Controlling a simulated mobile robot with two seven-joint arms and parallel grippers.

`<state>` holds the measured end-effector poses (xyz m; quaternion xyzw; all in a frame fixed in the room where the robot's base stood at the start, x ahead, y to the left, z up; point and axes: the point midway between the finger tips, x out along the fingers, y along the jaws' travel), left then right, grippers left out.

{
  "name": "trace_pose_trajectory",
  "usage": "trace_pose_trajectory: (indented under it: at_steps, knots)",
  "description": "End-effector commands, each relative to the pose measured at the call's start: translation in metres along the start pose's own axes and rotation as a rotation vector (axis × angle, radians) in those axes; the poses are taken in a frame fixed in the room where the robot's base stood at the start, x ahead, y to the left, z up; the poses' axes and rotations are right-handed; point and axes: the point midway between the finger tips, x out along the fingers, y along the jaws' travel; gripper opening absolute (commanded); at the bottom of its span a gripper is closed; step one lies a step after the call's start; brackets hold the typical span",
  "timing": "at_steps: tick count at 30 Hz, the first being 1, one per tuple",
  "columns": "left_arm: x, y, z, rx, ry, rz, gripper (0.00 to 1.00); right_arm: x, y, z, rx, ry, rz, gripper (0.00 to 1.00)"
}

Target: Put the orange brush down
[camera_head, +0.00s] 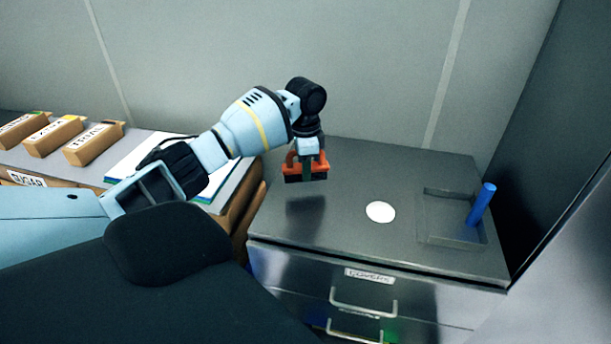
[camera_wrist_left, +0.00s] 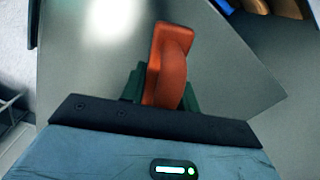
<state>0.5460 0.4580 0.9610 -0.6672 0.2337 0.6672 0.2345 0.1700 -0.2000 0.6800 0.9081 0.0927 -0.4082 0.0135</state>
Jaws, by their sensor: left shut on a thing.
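The orange brush (camera_head: 319,166) has an orange handle and a dark lower part. My left gripper (camera_head: 307,158) is shut on it and holds it above the metal cabinet top (camera_head: 365,170), toward the cabinet's left side. A dark shadow lies on the top below the brush, so it appears raised off the surface. In the left wrist view the orange brush (camera_wrist_left: 172,62) sits between the dark fingers of the left gripper (camera_wrist_left: 160,88). The brush's underside is hidden there. My right gripper is in neither view.
A white round disc (camera_head: 380,212) lies on the cabinet top. Labelled boxes (camera_head: 93,143) stand on the left counter. The cabinet top around the brush is bare.

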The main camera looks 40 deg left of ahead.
Motion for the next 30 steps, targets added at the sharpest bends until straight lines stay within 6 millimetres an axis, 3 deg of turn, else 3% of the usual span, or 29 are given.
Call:
trace_pose_trajectory:
  at_steps: [5, 12, 25, 26, 30]
  knots:
    - [0.002, -0.01, 0.0, -0.003, 0.0, 0.001, 0.06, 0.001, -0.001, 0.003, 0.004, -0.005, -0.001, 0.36]
    - [0.034, -0.008, 0.0, 0.0, -0.001, 0.001, 0.06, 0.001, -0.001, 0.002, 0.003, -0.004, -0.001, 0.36]
    - [0.039, -0.008, 0.0, 0.0, 0.001, -0.001, 0.06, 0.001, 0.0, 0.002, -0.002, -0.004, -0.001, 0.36]
    - [0.039, -0.008, 0.0, 0.0, 0.001, -0.001, 0.34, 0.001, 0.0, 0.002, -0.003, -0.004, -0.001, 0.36]
    - [0.039, -0.008, 0.0, 0.0, 0.001, -0.001, 0.52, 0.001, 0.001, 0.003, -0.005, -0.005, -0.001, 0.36]
